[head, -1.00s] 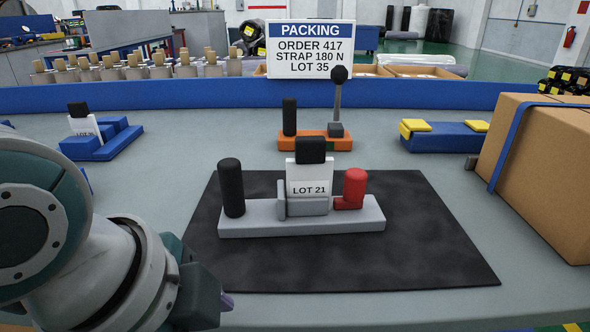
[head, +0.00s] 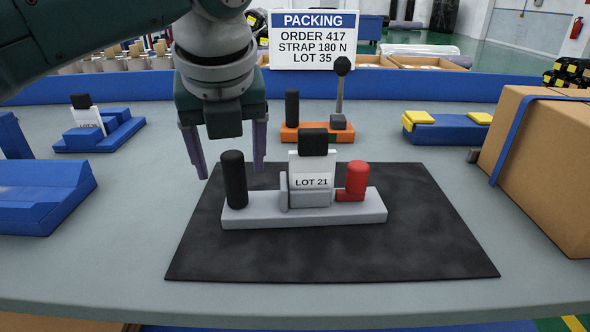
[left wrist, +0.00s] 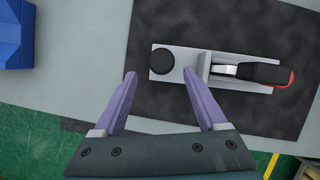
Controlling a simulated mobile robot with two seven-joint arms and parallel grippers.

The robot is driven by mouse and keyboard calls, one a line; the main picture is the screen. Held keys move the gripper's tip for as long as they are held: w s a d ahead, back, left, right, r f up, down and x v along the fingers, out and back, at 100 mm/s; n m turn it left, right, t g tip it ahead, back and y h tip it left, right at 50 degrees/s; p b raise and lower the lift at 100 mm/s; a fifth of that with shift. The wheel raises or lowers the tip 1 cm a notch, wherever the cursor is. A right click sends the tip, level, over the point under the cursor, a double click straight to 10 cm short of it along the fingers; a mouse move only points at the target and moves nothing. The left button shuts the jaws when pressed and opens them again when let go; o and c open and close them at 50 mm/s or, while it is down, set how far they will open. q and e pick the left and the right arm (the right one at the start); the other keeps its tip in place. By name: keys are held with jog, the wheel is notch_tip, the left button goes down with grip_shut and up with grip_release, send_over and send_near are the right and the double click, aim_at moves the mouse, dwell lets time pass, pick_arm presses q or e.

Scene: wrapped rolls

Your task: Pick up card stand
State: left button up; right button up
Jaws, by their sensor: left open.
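A white card stand marked LOT 21 (head: 312,172) with a black grip on top stands upright on a grey base (head: 260,214) on the black mat. The base also carries a black upright post (head: 234,180) at left and a red knob (head: 356,180) at right. My left gripper (head: 229,174) is open and empty, pointing down, above the base's left end. In the left wrist view, the black post (left wrist: 162,61) lies just beyond and between the fingertips (left wrist: 159,74). The stand's black grip (left wrist: 257,72) is to the right, outside the jaws. My right gripper is not in view.
An orange base with a lever (head: 318,133) stands behind. Another white card (head: 86,119) stands in a blue holder at left. Blue blocks (head: 40,205) lie at left, a yellow-capped blue block (head: 447,132) back right, a cardboard box (head: 540,160) right. The front mat is clear.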

aim_at(235, 178)
pick_arm(q)
jog(key=b+x, duration=0.1)
jog(key=x, duration=0.1)
jog(key=b+x, duration=0.1)
jog(key=x, duration=0.2)
jog(key=shift+w+d+b, duration=0.15)
jog(key=shift+w+b, duration=0.1)
jog(key=shift+b, duration=0.1)
grip_shut()
dwell(0.3)
dwell(0.4)
